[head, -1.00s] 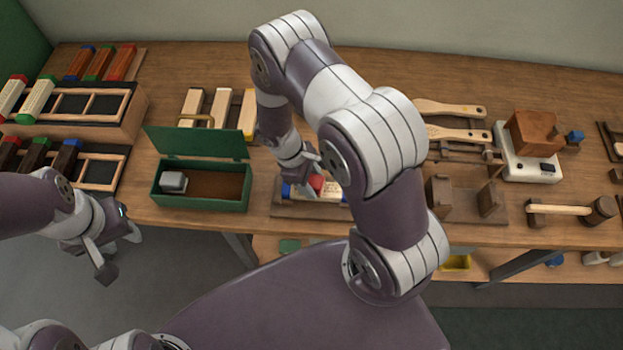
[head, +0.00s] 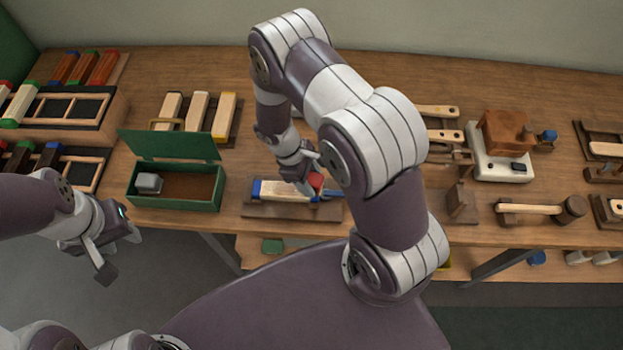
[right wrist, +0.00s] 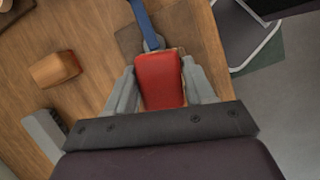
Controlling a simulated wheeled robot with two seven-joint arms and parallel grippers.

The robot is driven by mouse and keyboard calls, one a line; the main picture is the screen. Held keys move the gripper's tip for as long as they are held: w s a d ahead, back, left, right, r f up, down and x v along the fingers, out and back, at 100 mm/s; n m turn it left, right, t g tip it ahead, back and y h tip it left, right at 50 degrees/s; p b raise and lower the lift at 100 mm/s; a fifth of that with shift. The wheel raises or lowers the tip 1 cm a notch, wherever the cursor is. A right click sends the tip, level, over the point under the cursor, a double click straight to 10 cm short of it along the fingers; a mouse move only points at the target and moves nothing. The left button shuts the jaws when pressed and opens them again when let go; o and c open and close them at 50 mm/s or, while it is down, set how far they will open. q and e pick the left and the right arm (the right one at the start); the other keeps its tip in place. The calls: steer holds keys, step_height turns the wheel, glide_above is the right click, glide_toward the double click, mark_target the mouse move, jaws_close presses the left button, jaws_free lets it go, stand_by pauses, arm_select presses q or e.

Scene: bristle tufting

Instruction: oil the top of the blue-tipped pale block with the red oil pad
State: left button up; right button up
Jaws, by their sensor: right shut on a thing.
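The pale block (head: 286,191) with its blue tip (head: 256,189) at the left lies on a dark wooden base near the bench's front edge. My right gripper (head: 305,184) is shut on the red oil pad (head: 316,181) at the right end of the block. The pad also shows between the fingers in the right wrist view (right wrist: 160,80). I cannot tell whether it touches the block's top; the block is mostly hidden there. My left gripper (head: 120,256) is empty and open in front of the bench, at the left.
A blue strip (right wrist: 143,20) lies just beyond the pad. A green open-lidded box (head: 205,205) with a grey block stands left of the base. Several pale blocks (head: 198,110) lie behind it. A wooden upright (head: 460,203) and a mallet (head: 535,209) are at the right.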

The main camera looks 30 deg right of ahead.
mark_target(317, 181)
steer(key=shift+p+v, duration=0.6)
steer(key=shift+v, duration=0.5)
steer(key=shift+s+r+p, duration=0.2)
steer(key=shift+r+p, duration=0.15)
steer(key=shift+r, duration=0.1)
step_height(317, 181, up, 2)
steer(key=shift+s+d+r+p, duration=0.1)
steer(key=shift+d+p, duration=0.1)
steer(key=shift+p, duration=0.75)
steer(key=shift+a+r+p, duration=0.1)
steer(key=shift+r+p, duration=0.2)
steer(key=shift+r, duration=0.05)
